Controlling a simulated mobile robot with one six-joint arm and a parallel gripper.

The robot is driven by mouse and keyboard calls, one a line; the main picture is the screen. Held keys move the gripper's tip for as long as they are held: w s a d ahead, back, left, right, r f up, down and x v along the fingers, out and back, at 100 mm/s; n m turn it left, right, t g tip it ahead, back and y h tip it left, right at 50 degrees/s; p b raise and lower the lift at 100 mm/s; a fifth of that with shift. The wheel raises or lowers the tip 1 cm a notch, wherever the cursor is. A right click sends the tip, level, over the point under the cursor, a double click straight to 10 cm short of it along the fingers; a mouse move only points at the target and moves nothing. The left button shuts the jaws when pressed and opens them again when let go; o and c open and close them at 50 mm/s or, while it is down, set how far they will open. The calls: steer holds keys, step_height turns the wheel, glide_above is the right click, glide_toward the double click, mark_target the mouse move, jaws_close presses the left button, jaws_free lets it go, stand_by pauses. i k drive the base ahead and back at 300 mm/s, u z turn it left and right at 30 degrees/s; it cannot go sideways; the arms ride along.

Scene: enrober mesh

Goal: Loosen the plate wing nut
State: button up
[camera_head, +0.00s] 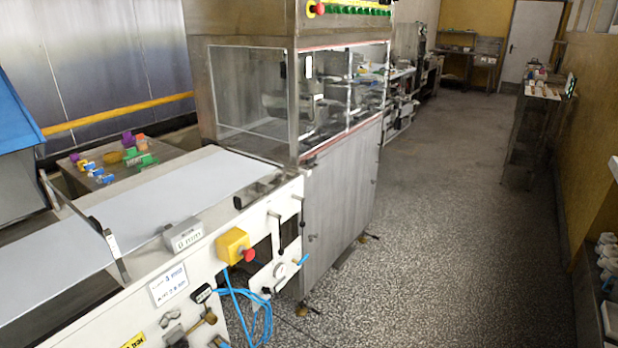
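My gripper is not in view. I cannot make out a wing nut clearly in the head view. The white side panel (150,315) of the conveyor carries several small fittings at the lower left, among them a brass-coloured part (210,317). These are too small to identify. A round fitting (280,270) sits on a white plate near the machine's corner, with a blue-tipped handle (302,260) beside it. A small grey labelled block (186,236) stands on the conveyor's near edge.
A steel machine (340,190) with a clear enclosure stands past the white conveyor belt (185,195). A yellow box with a red button (234,245) juts from the panel. A blue cable (245,295) hangs below. The speckled floor (450,240) to the right is clear.

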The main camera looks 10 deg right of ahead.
mark_target(281, 176)
steer(key=k, duration=0.45)
steer(key=u, duration=0.15)
steer(key=i, duration=0.9)
steer(key=z, duration=1.45)
steer(key=k, duration=0.1)
steer(key=u, duration=3.25)
